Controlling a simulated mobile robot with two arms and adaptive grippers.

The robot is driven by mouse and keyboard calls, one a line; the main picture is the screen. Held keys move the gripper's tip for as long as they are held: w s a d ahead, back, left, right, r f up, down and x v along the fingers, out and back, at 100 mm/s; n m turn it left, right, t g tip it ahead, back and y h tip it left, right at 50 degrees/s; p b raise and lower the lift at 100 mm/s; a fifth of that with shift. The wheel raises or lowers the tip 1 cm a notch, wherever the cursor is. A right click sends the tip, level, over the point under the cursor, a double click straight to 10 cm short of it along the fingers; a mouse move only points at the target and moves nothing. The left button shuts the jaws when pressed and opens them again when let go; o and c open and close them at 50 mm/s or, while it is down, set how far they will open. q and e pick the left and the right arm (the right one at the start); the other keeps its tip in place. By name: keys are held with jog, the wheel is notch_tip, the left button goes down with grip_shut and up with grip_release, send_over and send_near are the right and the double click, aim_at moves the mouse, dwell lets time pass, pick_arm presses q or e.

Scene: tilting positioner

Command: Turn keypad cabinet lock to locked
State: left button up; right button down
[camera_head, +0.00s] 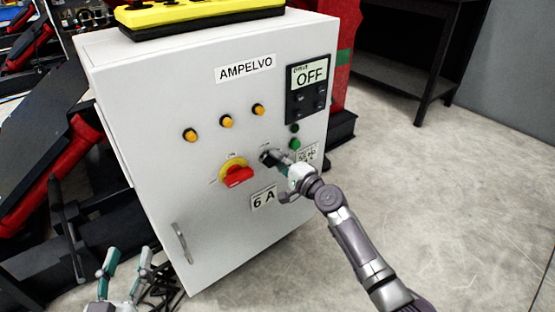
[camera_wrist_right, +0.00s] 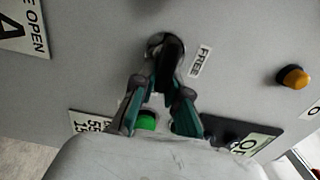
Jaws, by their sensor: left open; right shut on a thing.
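The grey cabinet (camera_head: 190,90) fills the middle of the head view. Its lock (camera_wrist_right: 155,42) is a round metal fitting with a dark turning piece, beside a FREE label (camera_wrist_right: 201,61). My right gripper (camera_wrist_right: 166,80) is shut on that dark piece; its fingers hide part of it. In the head view my right gripper (camera_head: 276,161) covers most of the lock, so its setting is hard to read. The keypad (camera_head: 308,92) above right shows OFF on its display. My left gripper (camera_head: 127,273) is open and empty at the bottom left, apart from the cabinet.
A red rotary switch on a yellow plate (camera_head: 237,172) sits left of the lock. Three orange buttons (camera_head: 227,121) are above. Green buttons (camera_head: 295,144) are close to the right gripper. A door handle (camera_head: 181,243) is lower left. The floor at right (camera_head: 450,200) is clear.

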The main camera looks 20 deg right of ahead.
jog(key=c, duration=1.2)
grip_release()
jog(key=v, duration=1.2)
